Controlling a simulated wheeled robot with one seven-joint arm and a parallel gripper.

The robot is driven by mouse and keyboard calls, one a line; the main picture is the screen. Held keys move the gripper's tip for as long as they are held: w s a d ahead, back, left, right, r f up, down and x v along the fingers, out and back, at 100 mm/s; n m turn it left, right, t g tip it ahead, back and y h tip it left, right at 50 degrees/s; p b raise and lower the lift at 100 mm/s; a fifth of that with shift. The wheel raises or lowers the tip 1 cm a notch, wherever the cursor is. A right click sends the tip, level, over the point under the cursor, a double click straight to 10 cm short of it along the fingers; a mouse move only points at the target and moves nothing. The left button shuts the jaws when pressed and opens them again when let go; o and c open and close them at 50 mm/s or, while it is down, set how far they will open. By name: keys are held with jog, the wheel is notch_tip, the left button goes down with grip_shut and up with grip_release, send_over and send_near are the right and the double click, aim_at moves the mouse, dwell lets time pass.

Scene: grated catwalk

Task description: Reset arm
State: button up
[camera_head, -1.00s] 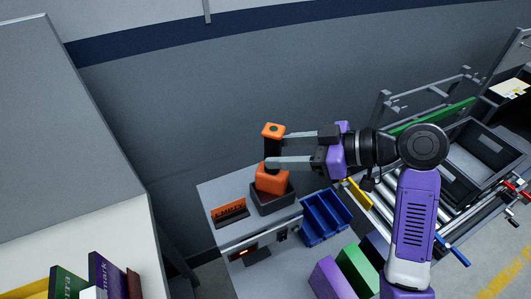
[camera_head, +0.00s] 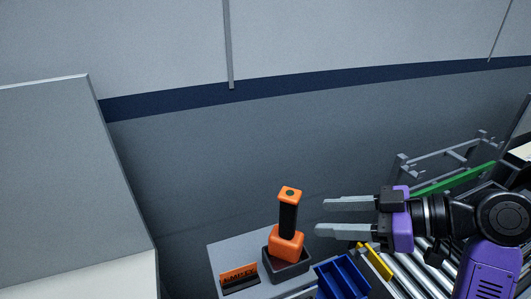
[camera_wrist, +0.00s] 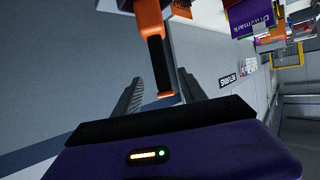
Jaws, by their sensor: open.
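My gripper (camera_head: 320,216) is open and empty, with its two grey fingers pointing left in the head view. An orange and black handheld tool (camera_head: 288,222) stands upright in a dark square holder (camera_head: 288,270), just left of my fingertips and apart from them. In the wrist view the tool (camera_wrist: 154,50) shows beyond and between my open fingers (camera_wrist: 160,90). My purple and black arm reaches in from the right.
A roller conveyor (camera_head: 398,270) with a green bar (camera_head: 455,180) lies at right. A grey panel (camera_head: 65,180) stands left. The wall (camera_head: 240,150) behind is clear.

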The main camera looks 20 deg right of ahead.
jog(key=w+d+r+m+t+h, duration=0.2)
jog(key=w+d+m+t+h, duration=0.4)
jog(key=d+m+t+h, duration=0.3)
jog(key=s+a+f+m+h, duration=0.2)
jog(key=s+f+m+h, duration=0.3)
jog(key=s+f, duration=0.55)
jog(key=s+a+f+n+g+y, duration=0.1)
jog(key=s+a+f+n+y, duration=0.1)
jog(key=s+a, duration=0.4)
jog(key=s+a+f+n+g+y, duration=0.2)
jog(key=s+a, duration=0.5)
jog(key=s, duration=0.9)
jog(key=shift+s+f+n+g+y, duration=0.35)
jog(key=shift+f+n, duration=0.15)
jog(key=shift+f, duration=0.35)
